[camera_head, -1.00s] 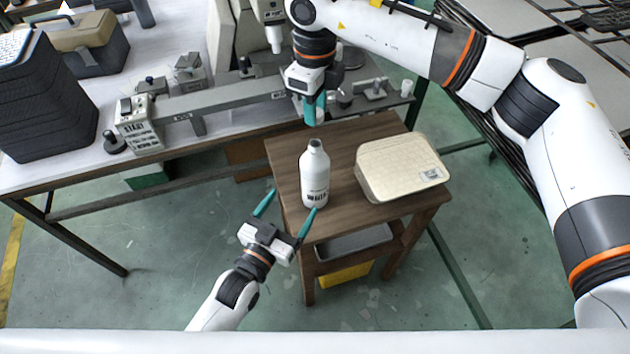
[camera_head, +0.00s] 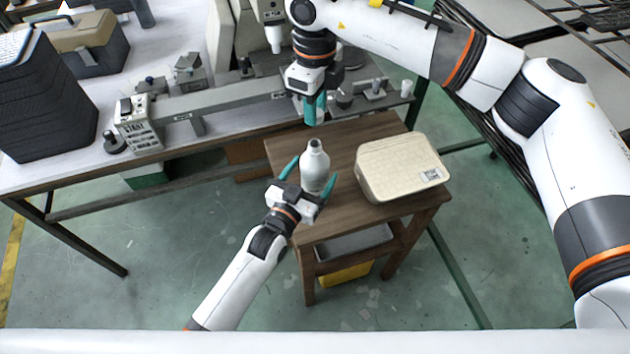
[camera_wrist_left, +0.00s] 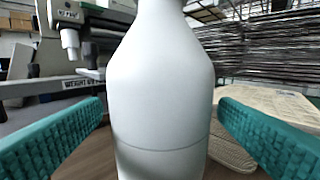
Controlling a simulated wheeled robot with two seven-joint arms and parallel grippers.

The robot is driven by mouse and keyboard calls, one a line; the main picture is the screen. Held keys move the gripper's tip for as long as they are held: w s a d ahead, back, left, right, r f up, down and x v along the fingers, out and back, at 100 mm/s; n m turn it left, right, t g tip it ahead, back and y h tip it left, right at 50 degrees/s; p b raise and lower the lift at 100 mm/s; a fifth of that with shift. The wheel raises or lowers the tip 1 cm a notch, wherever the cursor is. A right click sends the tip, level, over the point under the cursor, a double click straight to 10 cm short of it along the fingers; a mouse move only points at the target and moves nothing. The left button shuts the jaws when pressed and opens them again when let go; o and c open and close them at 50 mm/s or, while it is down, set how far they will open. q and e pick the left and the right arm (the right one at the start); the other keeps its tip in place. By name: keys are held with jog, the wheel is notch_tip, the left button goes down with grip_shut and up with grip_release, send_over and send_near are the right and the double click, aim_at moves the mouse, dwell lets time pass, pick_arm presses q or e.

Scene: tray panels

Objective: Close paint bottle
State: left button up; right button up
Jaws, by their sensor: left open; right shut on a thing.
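The white paint bottle (camera_head: 315,166) stands upright on the small wooden table, and its dark neck opening shows no cap. In the left wrist view the bottle (camera_wrist_left: 160,95) fills the middle, between the teal fingers. My left gripper (camera_head: 311,174) is open, with one finger on each side of the bottle and a gap to it. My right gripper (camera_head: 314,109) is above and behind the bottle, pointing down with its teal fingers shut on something. What it holds is hidden by the fingers.
A beige box (camera_head: 402,167) sits on the wooden table (camera_head: 345,143), right of the bottle. A long workbench (camera_head: 60,172) with metal devices runs behind. A grey tray (camera_head: 352,241) and a yellow bin (camera_head: 345,273) are below the tabletop.

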pick_arm(q)
jog(key=shift+x, duration=1)
jog(key=c, duration=1.4)
jog(key=shift+c, duration=0.2)
pick_arm(e)
jog(key=shift+f, duration=2.45)
jog(key=shift+f, duration=0.1)
jog(key=shift+f, duration=0.8)
jog(key=shift+f, duration=0.55)
